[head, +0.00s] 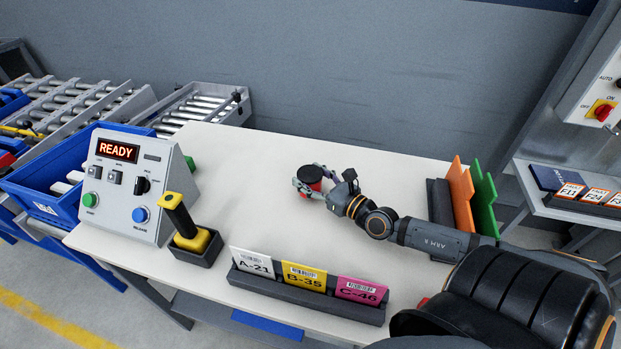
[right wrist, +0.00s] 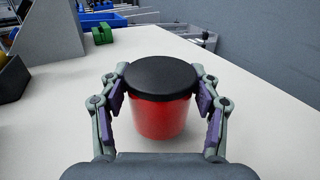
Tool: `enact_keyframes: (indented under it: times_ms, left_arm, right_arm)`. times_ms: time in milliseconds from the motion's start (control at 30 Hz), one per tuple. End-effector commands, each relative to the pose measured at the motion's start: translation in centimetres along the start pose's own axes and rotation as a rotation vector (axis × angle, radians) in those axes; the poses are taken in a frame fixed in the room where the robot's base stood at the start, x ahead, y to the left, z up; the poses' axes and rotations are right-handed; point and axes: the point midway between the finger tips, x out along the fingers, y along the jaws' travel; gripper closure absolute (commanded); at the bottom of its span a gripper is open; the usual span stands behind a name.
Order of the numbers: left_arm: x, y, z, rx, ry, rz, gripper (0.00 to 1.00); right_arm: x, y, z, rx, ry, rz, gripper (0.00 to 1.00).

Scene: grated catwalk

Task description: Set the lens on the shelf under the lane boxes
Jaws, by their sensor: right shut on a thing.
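My right gripper (head: 322,186) reaches in from the right over the middle of the cream table. It is shut on a red cylinder with a black top (right wrist: 160,105), the only thing I see that could be the lens. The cylinder is upright between the two fingers in the right wrist view, and its red body also shows in the head view (head: 312,174). I cannot tell whether its base touches the table. No boxes marked as lane boxes are clear to me, nor which shelf lies under them. My left gripper is not in view.
A control box (head: 125,185) reading READY and a yellow-black scanner in a holder (head: 190,235) stand left. A card rack (head: 305,290) lines the front edge. Orange and green dividers (head: 470,200) stand right. A side shelf (head: 565,208) holds F-numbered cards. The table's back middle is clear.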

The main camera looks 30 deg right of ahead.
Motion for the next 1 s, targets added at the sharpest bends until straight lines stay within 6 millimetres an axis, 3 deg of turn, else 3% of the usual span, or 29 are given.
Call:
enact_keyframes:
  times_ms: [33,367,700,1000]
  left_arm:
    - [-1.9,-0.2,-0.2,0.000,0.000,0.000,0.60]
    - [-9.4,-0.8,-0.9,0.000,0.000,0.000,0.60]
    - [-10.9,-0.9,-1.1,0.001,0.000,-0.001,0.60]
    - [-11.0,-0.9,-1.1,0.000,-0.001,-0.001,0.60]
  right_arm:
    - [-0.1,0.2,1.9,0.001,0.000,0.001,0.73]
    - [-3.5,4.3,8.1,0.006,0.002,0.000,0.73]
    - [-7.8,9.7,9.8,0.004,0.001,-0.001,0.73]
    - [-8.8,11.0,10.5,0.002,0.000,0.000,0.73]
